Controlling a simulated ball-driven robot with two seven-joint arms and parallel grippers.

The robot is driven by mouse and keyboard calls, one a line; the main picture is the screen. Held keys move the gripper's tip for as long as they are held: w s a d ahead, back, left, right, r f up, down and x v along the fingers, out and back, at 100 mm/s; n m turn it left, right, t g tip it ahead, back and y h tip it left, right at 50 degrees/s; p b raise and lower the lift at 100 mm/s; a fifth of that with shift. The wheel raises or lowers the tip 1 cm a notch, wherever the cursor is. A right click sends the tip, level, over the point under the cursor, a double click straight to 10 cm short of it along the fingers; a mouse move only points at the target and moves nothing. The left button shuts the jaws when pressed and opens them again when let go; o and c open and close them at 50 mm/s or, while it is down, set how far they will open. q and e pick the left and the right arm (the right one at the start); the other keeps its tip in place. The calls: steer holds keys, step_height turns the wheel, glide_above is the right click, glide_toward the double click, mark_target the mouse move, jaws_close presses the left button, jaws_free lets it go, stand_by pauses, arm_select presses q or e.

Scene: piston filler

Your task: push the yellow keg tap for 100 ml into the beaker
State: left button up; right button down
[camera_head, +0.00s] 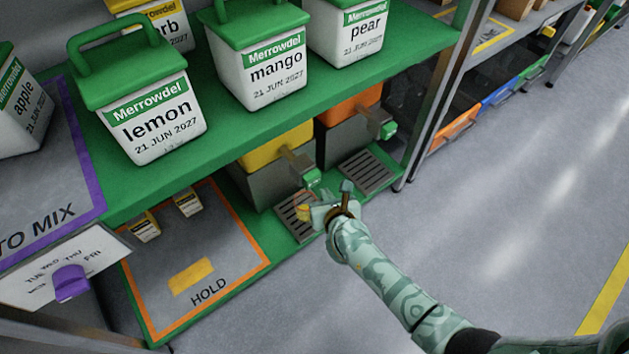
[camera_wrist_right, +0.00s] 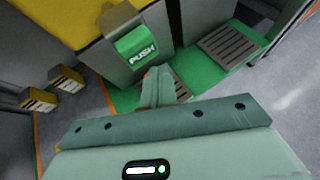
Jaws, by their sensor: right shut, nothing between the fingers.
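The yellow keg (camera_head: 277,147) stands on the lower green shelf, grey below and yellow on top. Its tap (camera_head: 311,177) has a green paddle, which reads PUSH in the right wrist view (camera_wrist_right: 137,45). My right gripper (camera_head: 322,208) is shut and empty, in front of and below the paddle. In the right wrist view its closed fingertips (camera_wrist_right: 155,82) show just below the paddle, with a small apparent gap. A small yellow item (camera_head: 303,212) shows beside the gripper over the drip grate (camera_head: 288,222); I cannot tell what it is. I cannot make out a beaker. My left gripper is out of view.
An orange keg (camera_head: 355,108) with its own green tap (camera_head: 388,130) and grate (camera_head: 366,172) stands to the right. The upper shelf with labelled tubs, such as lemon (camera_head: 150,120), overhangs the kegs. An orange-framed HOLD area (camera_head: 225,250) lies left. The floor at right is clear.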

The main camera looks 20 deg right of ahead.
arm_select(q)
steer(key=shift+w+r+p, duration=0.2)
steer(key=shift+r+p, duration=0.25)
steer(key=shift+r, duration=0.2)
arm_select(e)
steer(key=s, duration=0.2)
steer(key=s+d, duration=0.1)
steer(key=shift+s+d, duration=0.2)
steer(key=shift+s, duration=0.15)
stand_by(2.5)
